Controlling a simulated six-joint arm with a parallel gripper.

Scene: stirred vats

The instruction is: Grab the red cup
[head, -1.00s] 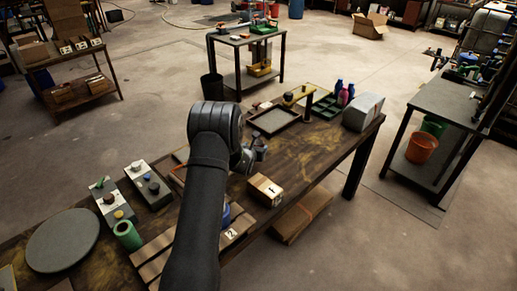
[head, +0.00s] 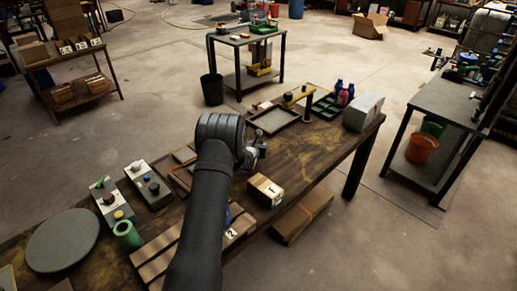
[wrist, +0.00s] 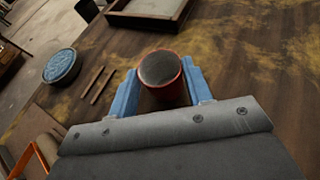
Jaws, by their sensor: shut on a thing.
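The red cup (wrist: 163,78) is in the wrist view, between the two blue fingers of my gripper (wrist: 160,88). Its round rim and dark grey inside face the camera. The fingers are closed against its two sides. I cannot make out the cup there. The frames do not clearly show whether its base touches the table.
A round blue tin (wrist: 62,66) and two thin sticks (wrist: 97,85) lie left of the cup in the wrist view. The table right of the cup is bare.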

